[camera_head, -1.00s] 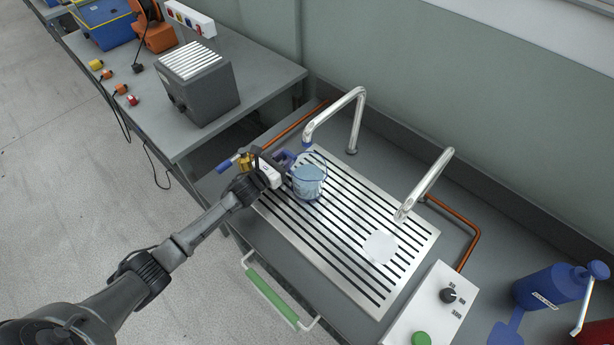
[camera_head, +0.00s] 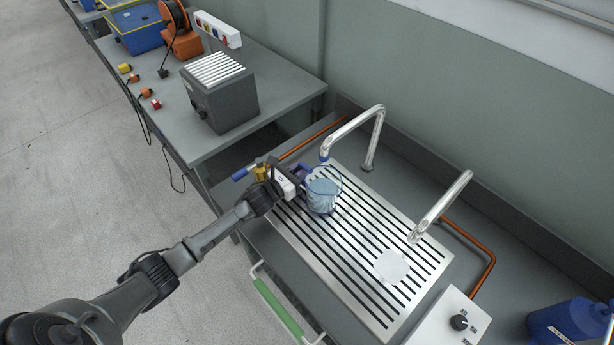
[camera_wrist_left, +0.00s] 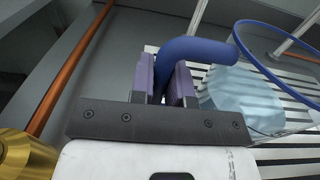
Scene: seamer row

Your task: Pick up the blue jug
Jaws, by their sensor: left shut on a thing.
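The blue jug (camera_head: 322,193) is a clear, blue-tinted vessel with a blue rim and a blue handle, holding pale blue contents. In the head view it is upright over the slotted metal drain grate (camera_head: 350,250), near its far left corner; I cannot tell whether it touches the grate. My left gripper (camera_head: 299,177) comes in from the left and is shut on the jug's handle. In the left wrist view the jug (camera_wrist_left: 245,98) is on the right, and the two fingers (camera_wrist_left: 164,85) close around its blue handle. My right gripper is not in view.
Two curved metal taps (camera_head: 372,135) (camera_head: 440,205) arch over the grate, one close behind the jug. A whitish round patch (camera_head: 391,266) lies on the grate. A control box with a black knob (camera_head: 459,322) and a blue bottle (camera_head: 570,322) stand at the lower right. A grey ribbed box (camera_head: 220,95) sits on the left bench.

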